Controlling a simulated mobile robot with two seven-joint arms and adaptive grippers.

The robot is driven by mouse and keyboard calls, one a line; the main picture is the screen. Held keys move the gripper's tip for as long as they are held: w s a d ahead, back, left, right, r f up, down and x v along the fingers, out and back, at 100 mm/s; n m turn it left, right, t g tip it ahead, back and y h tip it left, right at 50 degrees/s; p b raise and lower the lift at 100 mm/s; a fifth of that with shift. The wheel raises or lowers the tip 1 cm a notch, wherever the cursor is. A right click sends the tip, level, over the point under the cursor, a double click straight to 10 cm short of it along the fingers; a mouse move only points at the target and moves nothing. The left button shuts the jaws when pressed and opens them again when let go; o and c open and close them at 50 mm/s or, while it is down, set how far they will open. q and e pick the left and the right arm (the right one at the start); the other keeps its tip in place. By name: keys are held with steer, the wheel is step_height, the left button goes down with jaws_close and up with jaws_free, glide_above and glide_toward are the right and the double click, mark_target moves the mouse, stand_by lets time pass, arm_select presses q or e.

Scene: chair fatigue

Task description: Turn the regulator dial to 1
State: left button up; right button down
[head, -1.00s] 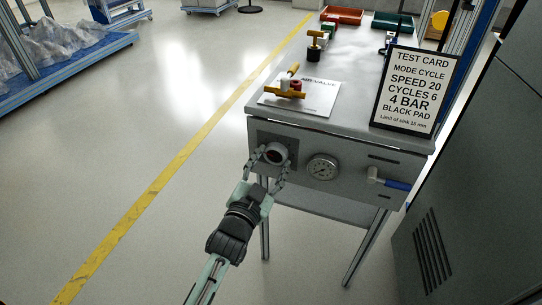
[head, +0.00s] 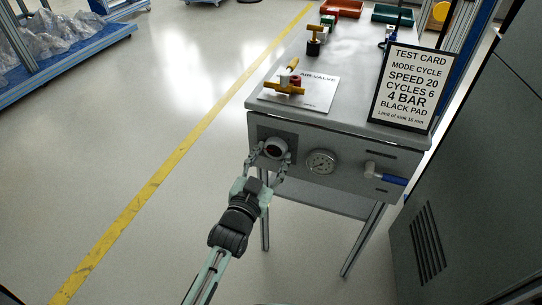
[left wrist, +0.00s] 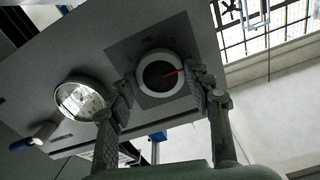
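The regulator dial (head: 275,148) is a round knob with a dark face on a square plate at the left of the bench's front panel. In the left wrist view the dial (left wrist: 160,77) shows a light ring and a red pointer toward the picture's right; its markings are too faint to read. My left gripper (head: 269,161) has its fingers on either side of the dial. In the left wrist view both fingertips (left wrist: 163,80) lie close against the ring's sides, but I cannot tell whether they press on it. My right gripper is not in view.
A round gauge (head: 321,162) and a blue-handled lever (head: 388,178) are on the same panel, right of the dial. A test card (head: 415,87) stands on the bench top (head: 362,65), near a yellow-handled valve (head: 284,87) on a paper sheet. A grey cabinet (head: 470,180) stands at the right.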

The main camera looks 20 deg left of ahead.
arm_select(q)
steer(key=o, duration=0.4)
steer(key=shift+o, duration=0.2)
steer(key=s, duration=1.2)
steer(key=shift+a, duration=0.2)
steer(key=w, duration=1.2)
steer(key=shift+d, duration=0.2)
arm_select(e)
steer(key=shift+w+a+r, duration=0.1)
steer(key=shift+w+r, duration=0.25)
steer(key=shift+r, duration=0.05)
